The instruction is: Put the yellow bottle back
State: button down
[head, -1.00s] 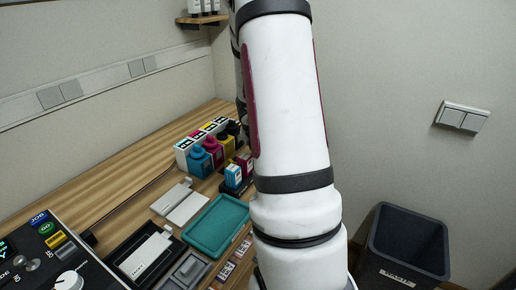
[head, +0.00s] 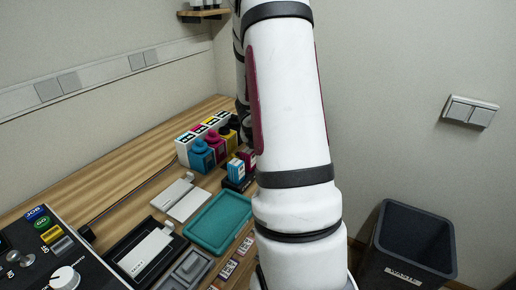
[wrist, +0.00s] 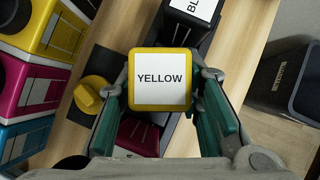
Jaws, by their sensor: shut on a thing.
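In the wrist view my gripper (wrist: 163,100) is shut on the yellow bottle (wrist: 160,55), which has a square top with a white label reading YELLOW. The fingers hold it on its left and right sides. A magenta bottle (wrist: 134,136) shows below it, and a black bottle (wrist: 199,14) above it. The head view shows the cyan bottle (head: 234,168) in a black rack (head: 234,185), with the magenta bottle (head: 248,158) beside it. My arm hides the gripper and yellow bottle there. I cannot tell whether the yellow bottle's base touches the rack.
Coloured tanks with round caps (head: 202,156) stand left of the rack; a yellow cap (wrist: 98,92) is close to my left finger. A teal tray (head: 218,223), a white press plate (head: 180,200) and a control panel (head: 50,250) lie nearer. A dark bin (head: 412,245) stands right.

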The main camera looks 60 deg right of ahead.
jog(key=shift+f, duration=0.1)
jog(key=c, duration=1.1)
grip_release()
